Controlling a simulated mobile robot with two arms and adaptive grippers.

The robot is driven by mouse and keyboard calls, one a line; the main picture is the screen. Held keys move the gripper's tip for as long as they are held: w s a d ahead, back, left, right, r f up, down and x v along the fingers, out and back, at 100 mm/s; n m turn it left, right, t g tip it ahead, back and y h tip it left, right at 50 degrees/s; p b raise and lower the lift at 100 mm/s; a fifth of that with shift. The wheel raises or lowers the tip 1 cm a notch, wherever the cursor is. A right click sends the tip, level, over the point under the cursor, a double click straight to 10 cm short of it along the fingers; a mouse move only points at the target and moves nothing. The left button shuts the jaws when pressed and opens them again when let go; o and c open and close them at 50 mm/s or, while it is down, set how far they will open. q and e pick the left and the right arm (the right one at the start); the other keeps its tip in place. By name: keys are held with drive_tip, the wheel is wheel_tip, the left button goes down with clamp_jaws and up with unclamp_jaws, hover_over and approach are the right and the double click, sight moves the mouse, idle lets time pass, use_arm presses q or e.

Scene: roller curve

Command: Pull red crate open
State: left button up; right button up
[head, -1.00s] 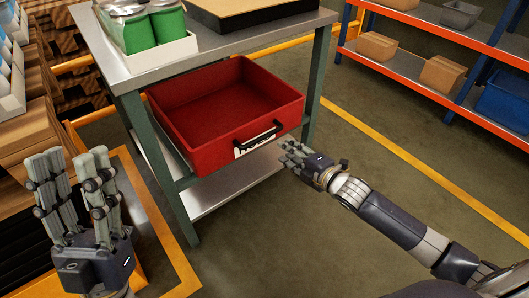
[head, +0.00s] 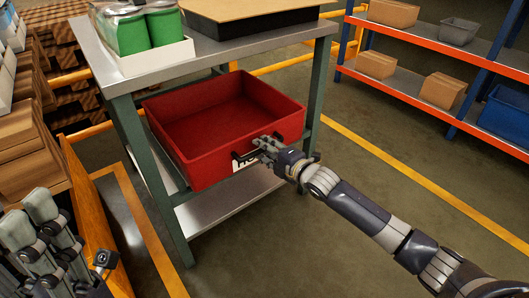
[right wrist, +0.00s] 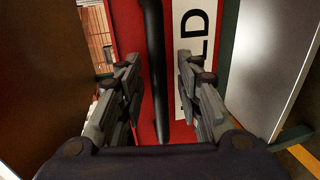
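The red crate (head: 215,165) sits under the metal table top, its front part sticking out, open-topped and empty as far as I see. A black handle (right wrist: 155,70) and a white label (right wrist: 190,50) are on its front wall. My right gripper (head: 262,147) is at the handle in the head view. In the right wrist view its fingers (right wrist: 160,88) are spread, with the handle between them and a gap on each side. My left gripper (head: 45,235) is at the lower left, away from the crate, its fingers apart and partly cut off by the frame.
The table (head: 190,65) bears green canisters (head: 125,32) in a white tray and a flat box. A lower metal shelf (head: 225,205) lies below the crate. Boxes on shelving (head: 450,60) stand at the right. The floor in front is clear.

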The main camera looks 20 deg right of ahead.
drive_tip(key=shift+w+a, duration=0.1)
drive_tip(key=shift+w, duration=0.15)
clamp_jaws()
drive_tip(key=shift+s, duration=0.1)
